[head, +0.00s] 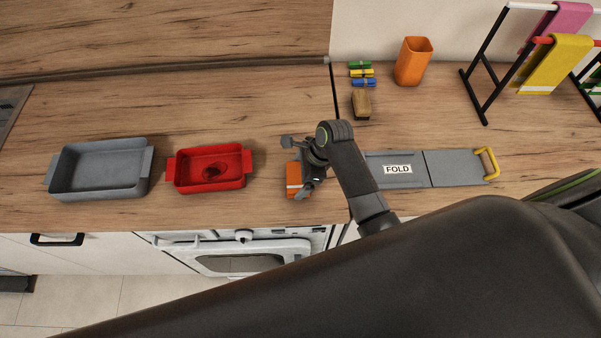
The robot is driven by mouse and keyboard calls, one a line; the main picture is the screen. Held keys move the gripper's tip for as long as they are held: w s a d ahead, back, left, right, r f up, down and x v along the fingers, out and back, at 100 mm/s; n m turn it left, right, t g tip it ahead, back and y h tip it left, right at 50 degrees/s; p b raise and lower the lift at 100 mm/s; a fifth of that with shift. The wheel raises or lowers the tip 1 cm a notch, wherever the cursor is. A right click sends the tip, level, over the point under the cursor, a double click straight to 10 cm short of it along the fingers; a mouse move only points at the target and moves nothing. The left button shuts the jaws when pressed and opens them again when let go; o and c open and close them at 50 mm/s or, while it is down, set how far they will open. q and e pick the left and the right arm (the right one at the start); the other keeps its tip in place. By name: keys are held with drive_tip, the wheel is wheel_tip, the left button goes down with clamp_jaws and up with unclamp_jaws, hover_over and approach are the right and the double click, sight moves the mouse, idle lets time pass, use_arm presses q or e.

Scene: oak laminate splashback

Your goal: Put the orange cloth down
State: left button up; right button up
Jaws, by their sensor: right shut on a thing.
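The orange cloth (293,181) is a small folded piece with a pale stripe, low over or on the wooden counter, right of the red dish. My right gripper (301,182) is shut on the cloth, and its fingers and wrist hide part of it. I cannot tell whether the cloth touches the counter. My left gripper is not in view.
Left are a red dish (180,185) with a dark stain and a grey dish (100,192). Right is a grey folding board (455,178) marked FOLD. Behind stand a brush (361,104), coloured clips (361,72), an orange cup (412,64) and a rack (483,60) with cloths.

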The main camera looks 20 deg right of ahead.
drive_tip(key=o, duration=0.6)
drive_tip(key=shift+f, duration=0.15)
drive_tip(key=shift+d+r, duration=0.3)
drive_tip(key=shift+r, duration=0.35)
drive_tip(key=b+v, duration=0.1)
drive_tip(key=v, duration=1)
drive_tip(key=shift+a+b, duration=0.1)
drive_tip(key=shift+b, duration=0.3)
